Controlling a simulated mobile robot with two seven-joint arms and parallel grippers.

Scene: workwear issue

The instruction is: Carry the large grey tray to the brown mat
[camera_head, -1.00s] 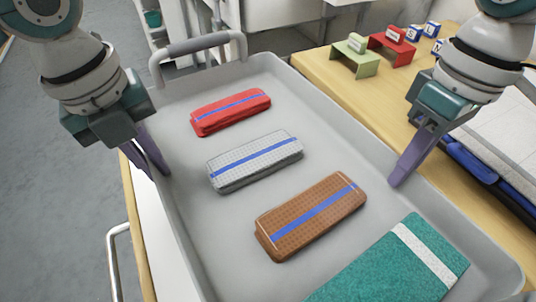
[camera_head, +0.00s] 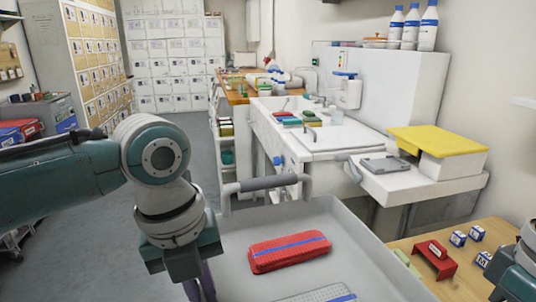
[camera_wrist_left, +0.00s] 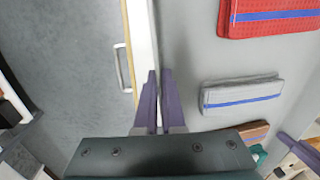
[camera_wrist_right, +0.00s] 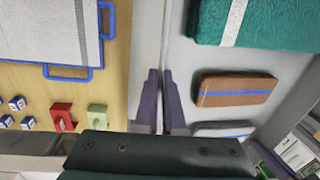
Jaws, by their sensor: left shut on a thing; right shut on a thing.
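The large grey tray (camera_head: 356,239) is in front of me in the head view, its near part cut off below. It holds a red folded item with a blue stripe (camera_head: 289,251), a grey one (camera_wrist_left: 242,95), a brown one (camera_wrist_right: 236,90) and a green one with a white stripe (camera_wrist_right: 272,22). My left gripper (camera_wrist_left: 160,72) is shut on the tray's left wall. My right gripper (camera_wrist_right: 160,72) is shut on the opposite wall; in the head view only part of that arm shows at the lower right. I cannot make out the brown mat.
A wooden table (camera_head: 468,236) with a red stand (camera_head: 436,259) and small blue-and-white boxes (camera_head: 458,239) lies to the right. A sink counter (camera_head: 318,142) and a yellow-topped box (camera_head: 437,139) stand beyond. Open grey floor (camera_head: 88,212) lies at the left.

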